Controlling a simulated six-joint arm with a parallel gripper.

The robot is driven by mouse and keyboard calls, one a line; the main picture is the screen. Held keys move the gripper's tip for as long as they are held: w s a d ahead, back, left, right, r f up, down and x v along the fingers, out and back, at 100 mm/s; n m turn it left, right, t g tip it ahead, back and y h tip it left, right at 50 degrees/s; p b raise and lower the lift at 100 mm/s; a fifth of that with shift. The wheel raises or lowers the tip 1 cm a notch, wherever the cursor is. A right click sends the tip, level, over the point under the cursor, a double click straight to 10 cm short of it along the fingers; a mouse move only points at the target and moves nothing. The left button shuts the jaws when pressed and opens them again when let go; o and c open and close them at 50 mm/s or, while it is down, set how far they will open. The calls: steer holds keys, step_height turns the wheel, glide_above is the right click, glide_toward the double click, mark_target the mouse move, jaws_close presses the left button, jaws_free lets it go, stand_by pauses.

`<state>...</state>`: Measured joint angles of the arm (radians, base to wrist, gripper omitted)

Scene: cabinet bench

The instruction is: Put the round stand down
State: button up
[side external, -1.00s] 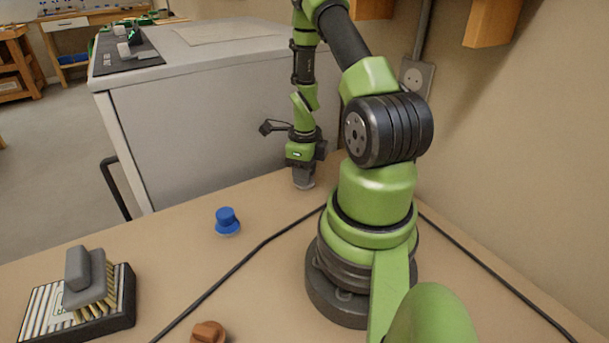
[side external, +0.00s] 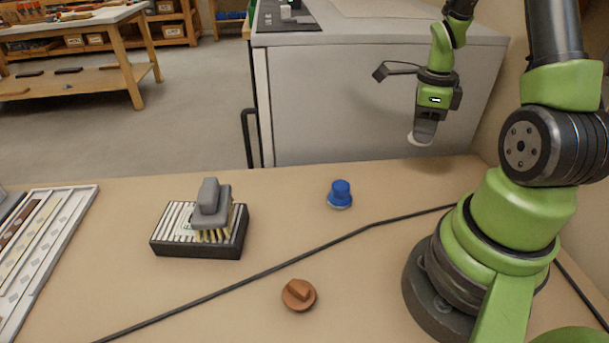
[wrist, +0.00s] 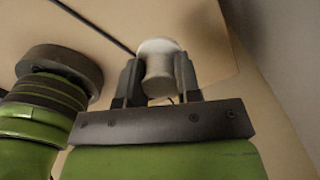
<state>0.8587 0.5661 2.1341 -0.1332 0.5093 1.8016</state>
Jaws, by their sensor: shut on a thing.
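The round stand is a pale grey-white piece with a wide, disc-like end. In the wrist view the round stand (wrist: 159,68) sits between the two dark fingers of my gripper (wrist: 160,82), which is shut on it. In the side view my gripper (side external: 424,128) points down near the back right of the bench, and the pale rim of the round stand (side external: 419,140) shows under the fingertips. It appears to hang above the bench top (side external: 400,190), not touching it. The fingers hide much of the stand in the side view.
A blue knob-like piece (side external: 340,194) and a brown one (side external: 299,294) rest on the bench. A brush (side external: 211,205) lies on a striped black block (side external: 195,245). A tray (side external: 50,240) is at far left. A black cable (side external: 270,270) crosses the bench. A grey cabinet (side external: 370,100) stands behind.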

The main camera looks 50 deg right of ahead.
steer(key=w+a+r+n, duration=0.3)
steer(key=w+a+n, duration=0.2)
steer(key=a+n, duration=0.5)
steer(key=w+a+r+n, duration=0.3)
steer(key=a+n, duration=0.7)
steer(key=n, duration=1.2)
steer(key=shift+w+a+r, duration=0.2)
steer(key=shift+w, duration=0.7)
steer(key=d+m, duration=0.2)
steer(key=m, duration=0.1)
steer(key=d+f+m, duration=0.1)
steer(key=d+m, duration=0.2)
steer(key=s+d+f+m, duration=0.1)
steer(key=d+m, duration=0.1)
steer(key=m, duration=0.1)
steer(key=shift+d+f+m, duration=0.1)
steer(key=shift+d+m, duration=0.2)
steer(key=shift+m, duration=0.1)
steer(key=shift+s+d+f+m, duration=0.85)
steer(key=shift+s+d+m, duration=1.4)
steer(key=shift+m, duration=2.3)
steer(key=shift+s+d+f+m, duration=0.9)
steer(key=shift+s+d+m, duration=1.3)
steer(key=shift+m, duration=2.3)
steer(key=shift+s+d+f+m, duration=0.85)
steer(key=shift+s+d+m, duration=0.65)
steer(key=shift+d+m, duration=2.25)
